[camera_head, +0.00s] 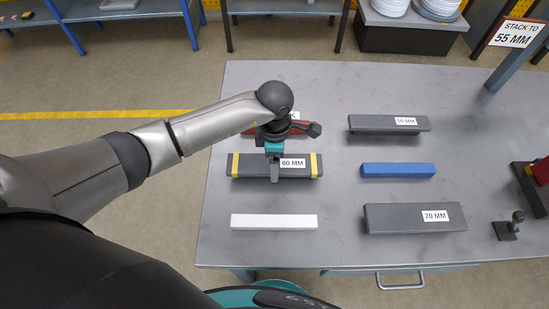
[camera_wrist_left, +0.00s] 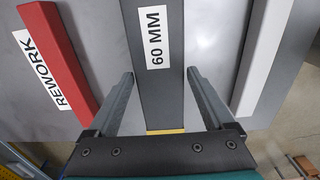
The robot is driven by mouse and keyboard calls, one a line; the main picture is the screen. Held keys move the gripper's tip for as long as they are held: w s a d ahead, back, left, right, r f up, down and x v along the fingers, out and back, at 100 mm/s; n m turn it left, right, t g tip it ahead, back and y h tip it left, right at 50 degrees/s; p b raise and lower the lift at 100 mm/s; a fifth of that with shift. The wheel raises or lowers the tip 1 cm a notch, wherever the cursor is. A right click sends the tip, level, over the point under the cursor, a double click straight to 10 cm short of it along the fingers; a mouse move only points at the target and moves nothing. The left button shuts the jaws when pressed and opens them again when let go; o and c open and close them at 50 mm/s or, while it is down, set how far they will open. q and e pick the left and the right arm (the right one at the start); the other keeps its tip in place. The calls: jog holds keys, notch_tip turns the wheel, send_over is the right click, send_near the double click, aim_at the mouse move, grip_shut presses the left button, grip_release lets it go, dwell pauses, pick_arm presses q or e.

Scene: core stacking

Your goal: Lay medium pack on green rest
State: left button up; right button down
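The 60 MM pack (camera_head: 247,165), a long dark grey bar with yellow end bands and a white label, lies flat on the grey table; of the three labelled packs it is the middle one by number. My left gripper (camera_head: 275,178) is over its middle, pointing down. In the left wrist view the 60 MM pack (camera_wrist_left: 152,101) runs between the two fingers of the gripper (camera_wrist_left: 160,74), which stand apart with gaps beside it. I cannot tell how far the fingertips are above the table. No green rest shows in either view. My right gripper is out of view.
A white bar (camera_head: 274,221), a blue bar (camera_head: 398,170), the 50 MM pack (camera_head: 375,123) and the 70 MM pack (camera_head: 395,218) lie around. A red REWORK bar (camera_wrist_left: 54,62) lies behind the 60 MM pack. A clamp (camera_head: 507,229) stands at right. A sign (camera_head: 515,34) reads "STACK TO 55 MM".

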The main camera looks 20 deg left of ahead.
pick_arm(q)
jog(key=shift+o, duration=0.9)
jog(key=shift+r, duration=0.15)
notch_tip(320, 180, up, 12)
jog(key=p, duration=0.1)
